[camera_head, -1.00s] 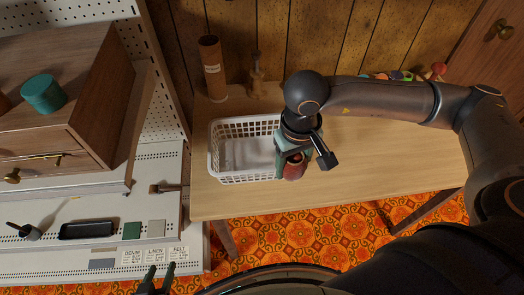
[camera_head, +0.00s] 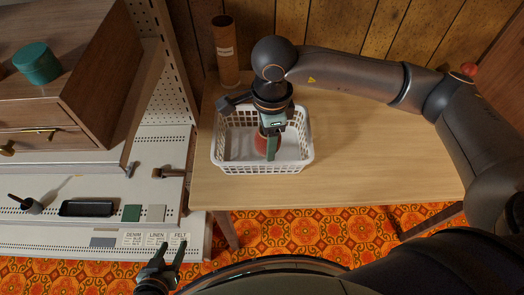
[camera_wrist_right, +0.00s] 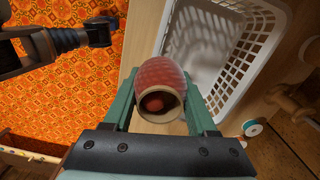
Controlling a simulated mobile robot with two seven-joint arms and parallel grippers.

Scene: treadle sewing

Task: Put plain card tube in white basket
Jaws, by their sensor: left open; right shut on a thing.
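A brown card tube (camera_head: 226,62) with a pale label band stands upright at the back left of the table, behind the white basket (camera_head: 306,152). My right gripper (camera_head: 268,150) is over the basket, shut on a red rounded thing (camera_head: 258,142). In the right wrist view this red thing (camera_wrist_right: 160,78) sits between the fingers (camera_wrist_right: 160,100), with a tan-rimmed open end and red inside. The basket (camera_wrist_right: 262,45) shows behind it; I cannot tell how far it is inside. My left gripper (camera_head: 173,246) is open and empty at the lower left, away from the table.
The table (camera_head: 370,165) is clear to the right of the basket. A wooden drawer cabinet (camera_head: 85,75) with a teal tin (camera_head: 37,64) stands at left, above a pale shelf with a black tray (camera_head: 87,208). Wooden spools (camera_wrist_right: 252,128) show beside the basket in the wrist view.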

